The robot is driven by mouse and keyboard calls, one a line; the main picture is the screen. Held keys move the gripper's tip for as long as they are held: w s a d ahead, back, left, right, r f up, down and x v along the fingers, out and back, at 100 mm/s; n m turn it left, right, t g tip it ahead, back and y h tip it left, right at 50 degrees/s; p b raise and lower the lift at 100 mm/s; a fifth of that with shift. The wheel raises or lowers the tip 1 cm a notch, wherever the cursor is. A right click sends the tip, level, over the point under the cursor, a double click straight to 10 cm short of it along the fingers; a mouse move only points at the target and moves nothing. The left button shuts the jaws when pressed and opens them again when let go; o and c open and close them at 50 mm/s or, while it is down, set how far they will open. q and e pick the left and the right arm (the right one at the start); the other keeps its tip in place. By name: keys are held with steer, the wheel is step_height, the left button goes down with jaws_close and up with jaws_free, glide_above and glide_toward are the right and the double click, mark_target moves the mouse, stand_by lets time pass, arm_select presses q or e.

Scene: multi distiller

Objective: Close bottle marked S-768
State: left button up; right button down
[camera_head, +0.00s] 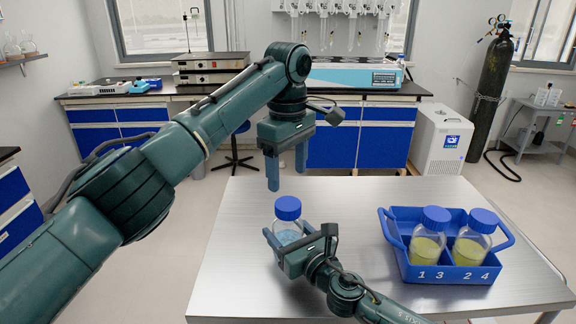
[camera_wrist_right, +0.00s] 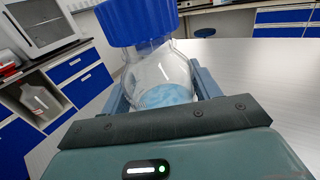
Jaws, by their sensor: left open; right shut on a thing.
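A clear glass bottle (camera_head: 287,230) with pale blue contents is upright above the steel table. It also shows in the right wrist view (camera_wrist_right: 163,75). A blue cap (camera_head: 287,207) sits on top of its neck; it fills the top of the right wrist view (camera_wrist_right: 138,20). I cannot tell whether the cap is tight. No S-768 mark is readable. My right gripper (camera_head: 289,232) is shut around the bottle's body, one finger on each side. My left gripper (camera_head: 286,181) is open and empty, pointing down above the cap and apart from it.
A blue crate (camera_head: 448,274) numbered 1 to 4 stands at the right of the table (camera_head: 240,270). It holds two blue-capped bottles (camera_head: 427,243) (camera_head: 469,246) with yellow-green contents. The table's left part is clear. Blue cabinets (camera_head: 360,135) stand behind.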

mark_target(288, 203)
arm_select(q)
steer(key=n, duration=0.7)
steer(key=shift+r+n, duration=0.15)
steer(key=shift+n, duration=0.15)
steer(key=shift+f, duration=4)
steer(key=shift+c, duration=0.5)
